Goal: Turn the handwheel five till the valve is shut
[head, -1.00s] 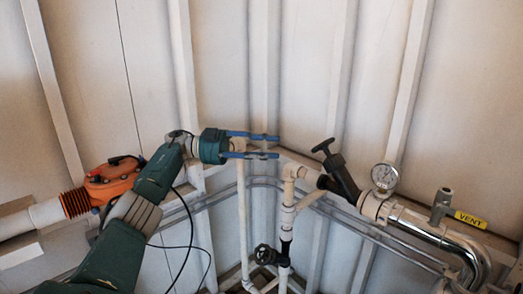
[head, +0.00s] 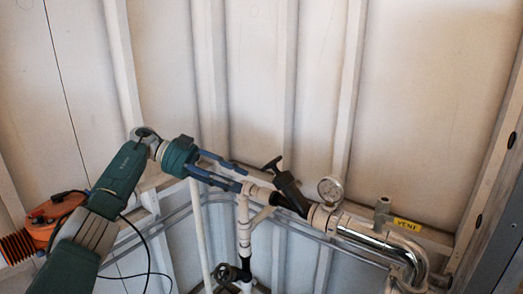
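A black valve with a T-shaped handle (head: 273,164) sits at an angle on the pipe run in the middle of the head view. A round black handwheel (head: 227,273) is on the vertical pipe near the bottom edge. I can read no number on either, so I cannot tell which is handwheel five. My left gripper (head: 243,179) has its blue fingers apart, with nothing seen between them. It points right and slightly down, left of the T-handle and above the round handwheel, in front of the pipe in the picture. My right gripper is out of view.
A pressure gauge (head: 330,190), a chrome pipe bend (head: 408,252) and a yellow VENT label (head: 406,224) are at right. An orange device (head: 50,215) with a corrugated hose is at left. Metal rails run along the panelled wall (head: 300,60) behind.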

